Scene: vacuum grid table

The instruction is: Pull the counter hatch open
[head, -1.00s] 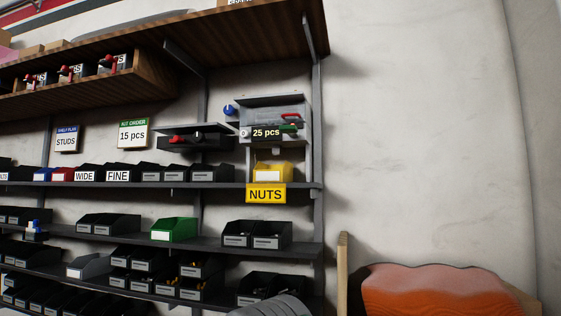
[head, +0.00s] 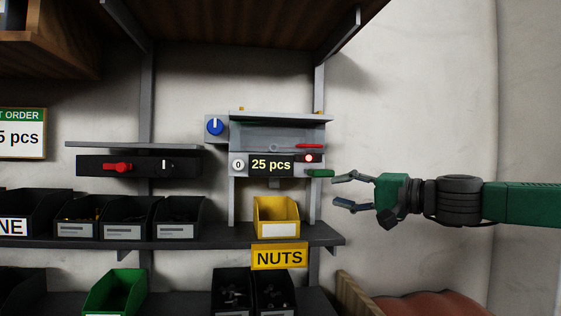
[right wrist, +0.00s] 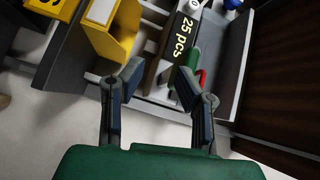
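The counter (head: 275,138) is a grey box on the shelf with a dark display (head: 271,166) reading "25 pcs". A red handle (head: 309,146) is at its upper right, and a green handle (head: 320,173) juts from its lower right. I cannot tell for certain which part is the hatch. My right gripper (head: 342,190) is open and empty, just right of the green handle, apart from it in the head view. In the right wrist view, the green handle (right wrist: 194,57) and red handle (right wrist: 201,77) lie beyond the open fingers (right wrist: 160,80). My left gripper is out of view.
A yellow bin (head: 276,216) stands under the counter, above a NUTS label (head: 279,257). A blue knob (head: 215,127) is on the counter's left. A dark unit with a red lever (head: 117,167) hangs further left. Free wall lies right of the shelf post.

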